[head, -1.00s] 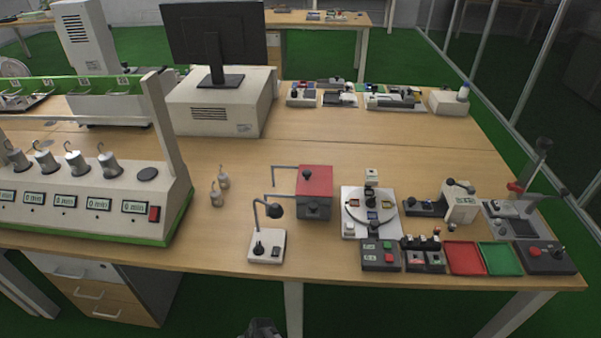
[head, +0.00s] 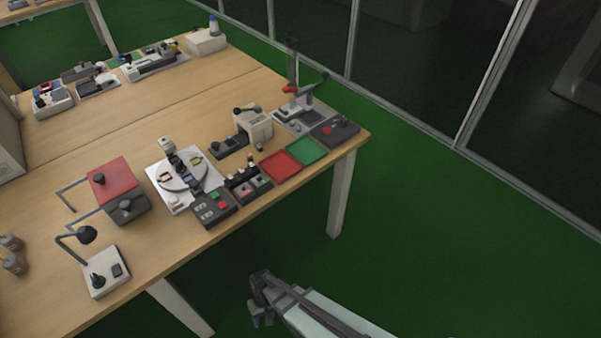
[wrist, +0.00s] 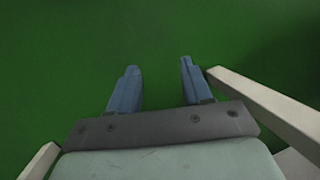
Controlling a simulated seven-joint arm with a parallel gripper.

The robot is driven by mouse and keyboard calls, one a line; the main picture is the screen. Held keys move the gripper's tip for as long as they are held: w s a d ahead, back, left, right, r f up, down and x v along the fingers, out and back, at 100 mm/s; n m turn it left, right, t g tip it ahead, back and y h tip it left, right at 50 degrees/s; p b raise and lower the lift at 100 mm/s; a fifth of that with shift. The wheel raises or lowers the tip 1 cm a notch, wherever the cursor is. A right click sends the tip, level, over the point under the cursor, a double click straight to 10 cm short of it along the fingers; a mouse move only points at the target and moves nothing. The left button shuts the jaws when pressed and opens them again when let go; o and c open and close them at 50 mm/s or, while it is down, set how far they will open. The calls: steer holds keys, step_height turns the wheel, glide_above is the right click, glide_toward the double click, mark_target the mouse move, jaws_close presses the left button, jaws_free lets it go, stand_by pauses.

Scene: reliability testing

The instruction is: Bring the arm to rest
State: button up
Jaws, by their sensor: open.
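My gripper (head: 258,314) hangs at the bottom of the head view, in front of the table's near edge and apart from the table. In the wrist view its two blue-grey fingers (wrist: 158,88) stand apart with nothing between them. Only green floor shows beyond the fingertips. Part of my arm shows behind the gripper at the lower right of the head view.
The wooden table (head: 120,135) carries a red-topped box (head: 112,180), a small lamp (head: 103,270), a round turntable device (head: 183,172), a red tray (head: 281,166) and a green tray (head: 306,151). Table legs (head: 341,195) stand near my gripper. Open green floor (head: 450,230) lies to the right.

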steer(key=d+r+m+g, duration=0.1)
steer(key=d+r+m, duration=0.15)
steer(key=d, duration=1.55)
steer(key=s+d+r+m+g, duration=0.1)
steer(key=s+d+r+m, duration=0.1)
steer(key=d, duration=0.5)
steer(key=s+d+r+m+g, duration=0.1)
steer(key=s+d, duration=0.3)
steer(key=d, duration=0.4)
steer(key=shift+s+r+m, duration=0.3)
steer(key=shift+r+m, duration=0.1)
steer(key=shift+m, duration=0.15)
steer(key=shift+o, duration=0.2)
